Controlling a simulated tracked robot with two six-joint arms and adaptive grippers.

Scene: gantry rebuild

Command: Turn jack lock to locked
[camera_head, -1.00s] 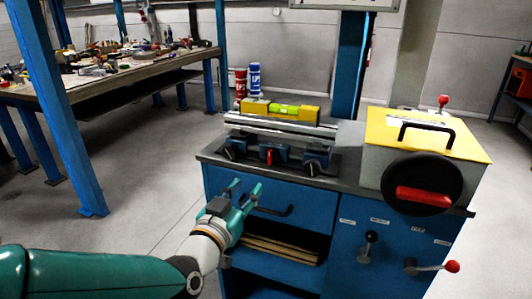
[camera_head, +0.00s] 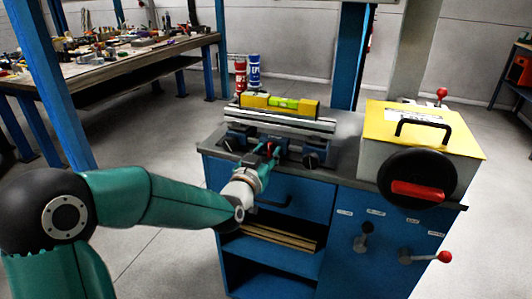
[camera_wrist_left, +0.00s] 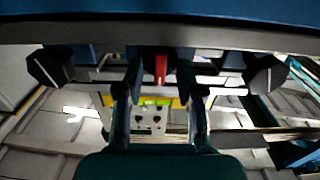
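A small red lever (camera_head: 270,148) sits at the front middle of the blue clamp fixture (camera_head: 310,150) on the cabinet top. It is likely the jack lock; I see no readable label on it. In the left wrist view the red lever (camera_wrist_left: 160,69) stands between two black knobs. My left gripper (camera_head: 266,158) is right in front of the lever. In the left wrist view my left gripper (camera_wrist_left: 160,88) has its fingers apart, one on each side of the lever, with gaps visible. Whether the tips touch the fixture is unclear. My right gripper is not in view.
A yellow spirit level (camera_head: 281,103) lies on the fixture's rail. A yellow-topped box (camera_head: 420,130) with a black handwheel (camera_head: 418,178) stands at the right. Below it are a black-knobbed lever (camera_head: 365,235) and a red-knobbed lever (camera_head: 430,257). Two cans (camera_head: 253,72) stand behind.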

